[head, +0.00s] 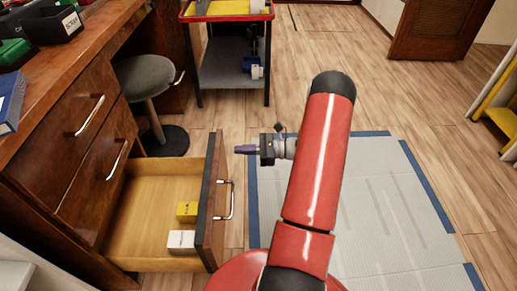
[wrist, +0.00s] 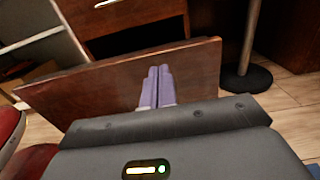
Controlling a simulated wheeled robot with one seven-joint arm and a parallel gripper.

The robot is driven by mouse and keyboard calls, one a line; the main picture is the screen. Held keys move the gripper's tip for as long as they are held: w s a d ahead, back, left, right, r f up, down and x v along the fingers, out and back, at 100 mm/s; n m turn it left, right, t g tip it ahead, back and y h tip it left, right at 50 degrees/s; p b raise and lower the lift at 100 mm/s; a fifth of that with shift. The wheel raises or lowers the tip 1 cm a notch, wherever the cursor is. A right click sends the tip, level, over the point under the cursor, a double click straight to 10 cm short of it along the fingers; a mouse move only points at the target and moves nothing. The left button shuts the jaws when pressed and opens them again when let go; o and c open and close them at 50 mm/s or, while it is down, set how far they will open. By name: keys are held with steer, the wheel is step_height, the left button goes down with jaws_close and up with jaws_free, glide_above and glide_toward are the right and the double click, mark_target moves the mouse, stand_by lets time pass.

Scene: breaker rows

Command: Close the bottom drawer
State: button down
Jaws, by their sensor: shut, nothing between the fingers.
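The bottom drawer (head: 150,212) of the wooden cabinet stands pulled far out in the head view. Its dark wooden front (head: 209,190) carries a metal bar handle (head: 231,200). A yellow box (head: 187,211) and a white box (head: 181,241) lie inside it. My gripper (head: 240,149) is shut and empty, at the outer side of the drawer front near its far end, pointing at it. In the wrist view the shut purple fingers (wrist: 156,86) are in front of the drawer front (wrist: 75,98). I cannot tell whether they touch it.
Two upper drawers (head: 80,130) look shut. A round stool (head: 146,80) stands behind the open drawer, beside the cabinet. A wheeled cart (head: 232,70) stands at the back. A grey mat with blue edges (head: 385,190) lies on the floor at right.

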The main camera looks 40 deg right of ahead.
mark_target(220, 150)
steer(key=shift+x, duration=2.15)
steer(key=shift+w+a, duration=0.1)
steer(key=b+x, duration=0.1)
steer(key=x, duration=2.5)
steer(key=shift+w, duration=0.1)
